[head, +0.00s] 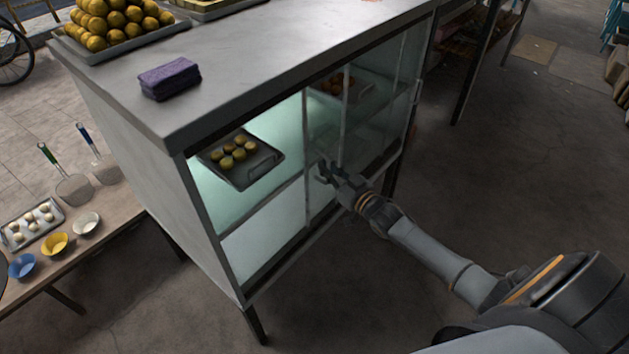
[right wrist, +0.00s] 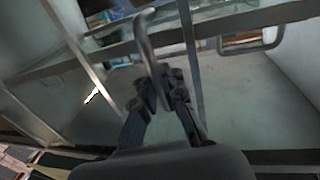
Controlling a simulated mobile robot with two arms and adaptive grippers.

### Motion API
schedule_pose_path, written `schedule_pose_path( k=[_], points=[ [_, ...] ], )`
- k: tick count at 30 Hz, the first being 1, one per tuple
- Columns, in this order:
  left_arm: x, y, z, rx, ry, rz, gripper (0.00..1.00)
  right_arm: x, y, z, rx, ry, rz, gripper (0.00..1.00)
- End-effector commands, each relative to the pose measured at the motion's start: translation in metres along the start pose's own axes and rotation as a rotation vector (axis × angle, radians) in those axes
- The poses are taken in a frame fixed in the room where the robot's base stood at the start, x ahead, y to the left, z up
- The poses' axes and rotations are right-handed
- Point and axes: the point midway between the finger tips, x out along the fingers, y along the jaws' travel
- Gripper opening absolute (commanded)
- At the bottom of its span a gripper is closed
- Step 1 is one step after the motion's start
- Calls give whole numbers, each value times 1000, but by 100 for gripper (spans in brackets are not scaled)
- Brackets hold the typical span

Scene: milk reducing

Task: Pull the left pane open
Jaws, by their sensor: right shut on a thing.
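The glass display cabinet (head: 195,215) stands in the middle of the head view. Its left pane (head: 322,128) is slid toward the right, and the left part of the front is uncovered. My right gripper (head: 326,172) is at this pane, shut on its handle. In the right wrist view, the fingers (right wrist: 166,88) close around the curved grey handle (right wrist: 147,42). The exact contact is partly hidden by the fingers. My left gripper is not in view.
Inside the cabinet, a tray (head: 262,172) of several yellow balls sits on the lit shelf. A purple cloth (head: 170,78) and a tray of piled balls (head: 105,50) lie on top. A low table (head: 110,222) with bowls stands left.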

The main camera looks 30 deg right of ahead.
Motion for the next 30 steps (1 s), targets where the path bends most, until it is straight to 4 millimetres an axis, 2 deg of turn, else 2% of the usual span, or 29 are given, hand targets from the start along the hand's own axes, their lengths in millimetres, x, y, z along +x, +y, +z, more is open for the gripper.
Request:
schedule_pose_path(
  k=[1, 4, 9, 14, 23, 24, 27, 30],
  points=[
    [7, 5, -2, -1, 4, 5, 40, -1, 9, 8, -3, -10, 2, 0],
    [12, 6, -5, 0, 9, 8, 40, 2, 21, 8, -3, -11, 3, 0],
    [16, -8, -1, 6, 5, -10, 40, 4, 35, 8, -1, -14, 4, 0],
    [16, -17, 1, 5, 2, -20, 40, 4, 39, 8, 1, -15, 4, 0],
    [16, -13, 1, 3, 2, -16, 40, 4, 39, 8, 1, -17, 4, 0],
    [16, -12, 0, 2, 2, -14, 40, 4, 39, 8, 1, -17, 4, 11],
    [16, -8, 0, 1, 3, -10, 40, 4, 38, 8, 1, -15, 3, 31],
    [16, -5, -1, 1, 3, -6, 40, 5, 38, 7, 1, -13, 2, 31]
  ],
)
